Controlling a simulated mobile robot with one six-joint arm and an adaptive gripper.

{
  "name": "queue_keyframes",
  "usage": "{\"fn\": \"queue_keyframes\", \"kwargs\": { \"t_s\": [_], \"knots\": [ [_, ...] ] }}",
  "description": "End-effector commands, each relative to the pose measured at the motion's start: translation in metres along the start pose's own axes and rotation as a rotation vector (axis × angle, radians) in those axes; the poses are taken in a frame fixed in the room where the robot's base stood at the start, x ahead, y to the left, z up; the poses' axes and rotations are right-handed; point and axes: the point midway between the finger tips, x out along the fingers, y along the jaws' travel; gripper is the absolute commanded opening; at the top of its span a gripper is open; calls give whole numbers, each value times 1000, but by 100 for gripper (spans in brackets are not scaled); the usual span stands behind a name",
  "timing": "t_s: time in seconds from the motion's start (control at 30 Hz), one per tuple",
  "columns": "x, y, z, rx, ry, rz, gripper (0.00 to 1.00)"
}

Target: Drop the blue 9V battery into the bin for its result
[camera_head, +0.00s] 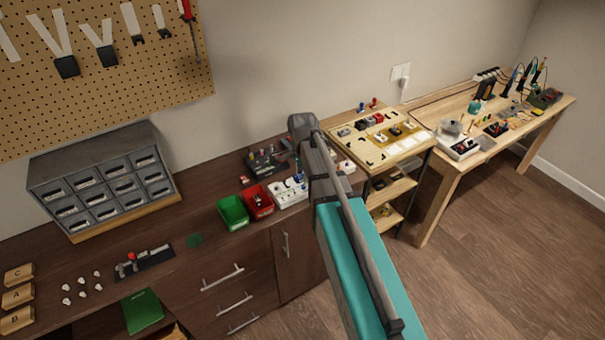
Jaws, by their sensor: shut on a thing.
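A green bin (233,212) and a red bin (258,202) stand side by side on the dark brown counter, left of my arm. The red bin has small things in it. A white tray or bin (284,196) sits right beside them, with small blue and dark things in or over it. My arm crosses the middle of the view and covers part of this area. My gripper is hidden behind the arm. I cannot make out a blue 9V battery for certain.
A dark device (266,161) stands behind the bins. A grey drawer cabinet (103,178) is at the left, with a black strip (145,263) in front. A wooden parts board (380,137) and a workbench (460,165) are at the right. Open floor lies at lower right.

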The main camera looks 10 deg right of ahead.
Motion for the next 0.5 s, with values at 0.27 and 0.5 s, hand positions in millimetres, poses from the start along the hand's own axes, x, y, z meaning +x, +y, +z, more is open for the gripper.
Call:
{"fn": "queue_keyframes", "kwargs": {
  "t_s": [0.27,0.5],
  "knots": [
    [-10,0,0,0,0,0,0],
    [-9,0,0,0,0,0,0]
  ]
}}
